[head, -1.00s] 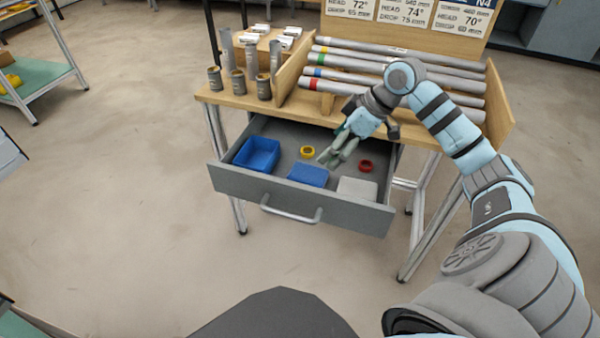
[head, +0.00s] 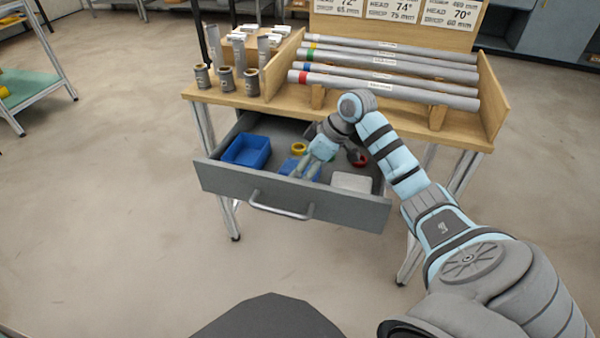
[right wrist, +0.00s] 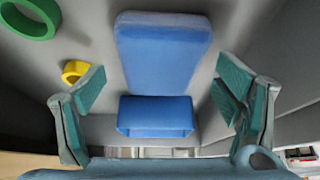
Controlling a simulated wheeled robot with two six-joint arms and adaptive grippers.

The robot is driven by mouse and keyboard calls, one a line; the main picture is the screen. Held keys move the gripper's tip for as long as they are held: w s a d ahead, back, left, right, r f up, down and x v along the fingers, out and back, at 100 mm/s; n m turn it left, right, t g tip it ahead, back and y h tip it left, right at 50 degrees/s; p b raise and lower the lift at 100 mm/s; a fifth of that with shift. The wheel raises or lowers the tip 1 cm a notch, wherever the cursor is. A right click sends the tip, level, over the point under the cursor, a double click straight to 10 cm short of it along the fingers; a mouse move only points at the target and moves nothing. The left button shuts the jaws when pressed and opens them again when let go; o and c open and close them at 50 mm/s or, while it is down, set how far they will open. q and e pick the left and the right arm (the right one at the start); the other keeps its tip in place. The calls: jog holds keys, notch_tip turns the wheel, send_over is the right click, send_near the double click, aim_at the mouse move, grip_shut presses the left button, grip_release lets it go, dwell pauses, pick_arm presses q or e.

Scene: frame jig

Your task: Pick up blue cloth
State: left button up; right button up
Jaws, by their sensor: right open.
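The blue cloth (head: 288,166) lies folded in the open drawer, partly hidden behind my right gripper in the head view. In the right wrist view the blue cloth (right wrist: 163,50) sits in the middle, with a flat upper part and a raised, folded-looking lower part. My right gripper (head: 304,170) is inside the drawer space at the blue cloth. Its open fingers (right wrist: 160,95) stand on either side of the cloth in the wrist view, with gaps between finger and cloth. Contact cannot be told. My left gripper is not in view.
The drawer (head: 290,200) also holds a blue bin (head: 246,150), a yellow ring (head: 299,148), a red ring (head: 358,160) and a white folded item (head: 352,182). A green ring (right wrist: 28,18) shows in the wrist view. Tubes (head: 390,82) lie on the bench above.

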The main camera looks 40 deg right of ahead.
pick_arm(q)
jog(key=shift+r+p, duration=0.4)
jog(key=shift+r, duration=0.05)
pick_arm(e)
jog(key=shift+f, duration=0.25)
jog(key=c, duration=1.3)
jog(key=shift+o, duration=0.2)
